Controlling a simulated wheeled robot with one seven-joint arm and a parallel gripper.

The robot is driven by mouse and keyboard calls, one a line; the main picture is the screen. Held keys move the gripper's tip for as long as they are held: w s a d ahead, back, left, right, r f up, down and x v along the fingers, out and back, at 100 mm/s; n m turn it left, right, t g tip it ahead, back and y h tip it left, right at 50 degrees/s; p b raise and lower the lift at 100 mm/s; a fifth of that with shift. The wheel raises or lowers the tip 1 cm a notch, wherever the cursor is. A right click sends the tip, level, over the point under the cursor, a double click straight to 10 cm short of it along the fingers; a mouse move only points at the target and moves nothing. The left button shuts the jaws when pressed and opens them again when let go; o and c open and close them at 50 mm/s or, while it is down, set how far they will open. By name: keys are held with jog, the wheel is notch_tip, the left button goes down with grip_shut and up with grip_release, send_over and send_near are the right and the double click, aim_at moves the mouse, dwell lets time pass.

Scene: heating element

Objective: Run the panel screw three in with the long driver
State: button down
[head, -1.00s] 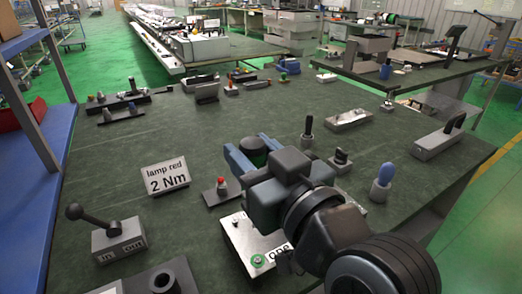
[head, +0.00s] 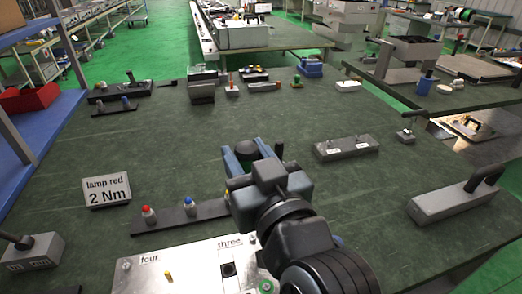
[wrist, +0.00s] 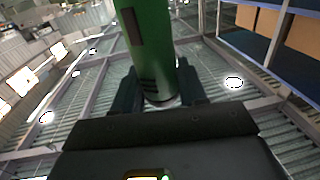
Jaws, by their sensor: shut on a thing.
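The pale panel (head: 195,262) lies at the bottom of the head view, with labels "four" (head: 149,260) and "three" (head: 230,240) on it. My gripper (head: 252,151) is above the table beyond the panel. It is shut on a green cylindrical handle (wrist: 150,45), which I take for the long driver. In the wrist view the handle stands between the two dark fingers; its tip is not visible. My wrist hides the panel's right part.
A sign reading "lamp red 2 Nm" (head: 107,190) stands at left. A dark bar with red (head: 148,214) and blue (head: 189,205) topped pieces lies behind the panel. A lever box (head: 32,252) is at lower left, a grey handled block (head: 455,203) at right. The table's middle is largely clear.

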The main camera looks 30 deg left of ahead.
jog(key=shift+w+d, duration=0.1)
jog(key=shift+w, duration=0.1)
dwell(0.3)
jog(key=shift+f+b, duration=2.2)
jog(key=shift+f, duration=0.35)
jog(key=shift+f+b, duration=0.7)
jog(key=shift+f, duration=0.15)
dwell(0.4)
jog(key=shift+r, duration=0.15)
jog(key=shift+r+p, duration=2.1)
jog(key=shift+r, duration=0.4)
